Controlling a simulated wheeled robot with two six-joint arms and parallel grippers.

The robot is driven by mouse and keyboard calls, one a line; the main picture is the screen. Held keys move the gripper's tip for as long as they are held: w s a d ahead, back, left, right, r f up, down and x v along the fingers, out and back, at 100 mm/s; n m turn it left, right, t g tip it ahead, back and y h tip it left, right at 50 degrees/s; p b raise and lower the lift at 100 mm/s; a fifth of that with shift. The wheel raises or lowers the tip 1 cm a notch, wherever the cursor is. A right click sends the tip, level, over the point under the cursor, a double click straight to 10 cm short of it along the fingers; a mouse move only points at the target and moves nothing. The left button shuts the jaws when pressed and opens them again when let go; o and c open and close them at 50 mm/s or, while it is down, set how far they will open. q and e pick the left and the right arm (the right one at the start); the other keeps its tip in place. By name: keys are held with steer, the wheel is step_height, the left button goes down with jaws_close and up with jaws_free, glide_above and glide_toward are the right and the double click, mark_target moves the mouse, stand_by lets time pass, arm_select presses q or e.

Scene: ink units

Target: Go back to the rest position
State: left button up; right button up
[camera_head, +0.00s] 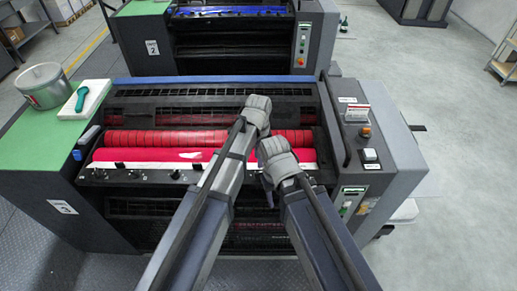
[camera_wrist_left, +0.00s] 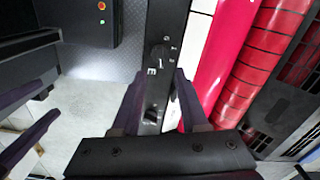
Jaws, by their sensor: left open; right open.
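My left gripper (camera_head: 258,112) reaches over the right part of the ink unit's red rollers (camera_head: 165,139). In the left wrist view its two dark fingers (camera_wrist_left: 159,84) stand apart with nothing between them, above the black knob rail (camera_wrist_left: 158,50). My right gripper (camera_head: 268,180) is lower and just right of it, over the right end of the rollers. Its jaws are open and mostly hidden behind the wrist in the head view. Two dark fingers at the left wrist view's left edge look like my right gripper's.
A grey can (camera_head: 44,86) and a green-handled tool (camera_head: 82,97) on a white pad stand on the green top at left. A control console (camera_head: 368,150) is at right. A second press unit (camera_head: 215,35) stands behind. Open floor lies at right.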

arm_select(q)
steer(key=s+a+n, duration=0.6)
steer(key=a+n, duration=0.2)
steer(key=a, duration=0.1)
steer(key=s+a+n, duration=0.5)
steer(key=a+n, duration=0.2)
steer(key=a, duration=0.1)
steer(key=s+d+f+m+y+b, duration=0.1)
steer(key=s+d+f+m+b, duration=0.2)
steer(key=d+f+b, duration=0.6)
steer(key=shift+s+d+m, duration=0.3)
steer(key=shift+s+d, duration=0.75)
steer(key=shift+s, duration=0.2)
